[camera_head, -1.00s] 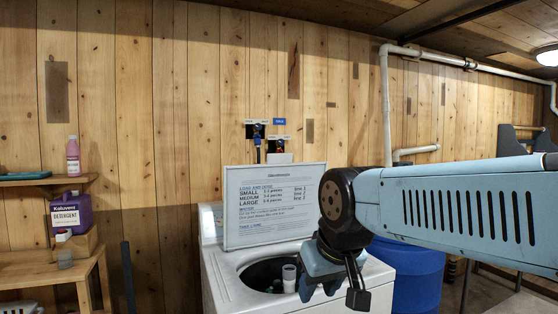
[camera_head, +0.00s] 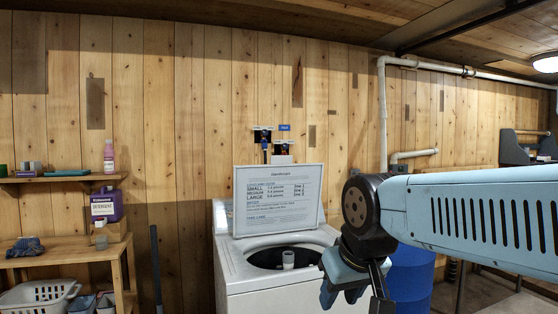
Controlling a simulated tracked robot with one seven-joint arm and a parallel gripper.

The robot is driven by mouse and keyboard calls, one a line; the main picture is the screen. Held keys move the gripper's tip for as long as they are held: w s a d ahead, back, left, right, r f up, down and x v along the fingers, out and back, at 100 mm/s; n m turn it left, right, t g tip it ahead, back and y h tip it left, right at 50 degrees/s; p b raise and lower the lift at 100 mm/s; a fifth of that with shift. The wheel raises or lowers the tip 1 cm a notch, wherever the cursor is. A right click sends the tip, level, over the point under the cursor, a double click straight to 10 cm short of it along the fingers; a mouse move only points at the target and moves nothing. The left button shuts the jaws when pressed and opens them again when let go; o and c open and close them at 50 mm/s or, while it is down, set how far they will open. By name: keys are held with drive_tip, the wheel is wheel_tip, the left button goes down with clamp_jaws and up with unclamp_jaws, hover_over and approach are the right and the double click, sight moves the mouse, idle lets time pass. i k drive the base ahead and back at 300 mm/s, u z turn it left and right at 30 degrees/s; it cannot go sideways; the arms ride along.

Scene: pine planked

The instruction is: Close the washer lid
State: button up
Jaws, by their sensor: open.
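A white top-loading washer (camera_head: 290,298) stands against the plank wall. Its lid (camera_head: 277,199) is up, near vertical, with a printed load chart on its inner face. My arm hides the washer's right side.
A blue barrel (camera_head: 410,278) stands right of the washer behind my arm. At left are a shelf (camera_head: 60,179) and a bench (camera_head: 65,256) with a purple detergent jug (camera_head: 105,204). A white laundry basket (camera_head: 38,297) sits low left. Water valves (camera_head: 264,137) are above the lid.

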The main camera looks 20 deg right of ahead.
sight(281, 195)
drive_tip(key=z, duration=0.45)
drive_tip(key=i, duration=0.8)
drive_tip(key=z, duration=0.55)
drive_tip(key=i, duration=0.95)
drive_tip(key=u, duration=0.7)
drive_tip(key=i, duration=0.35)
drive_tip(key=u, duration=0.3)
drive_tip(key=k, duration=0.8)
drive_tip(key=u, duration=0.2)
drive_tip(key=i, duration=0.8)
drive_tip(key=z, duration=0.1)
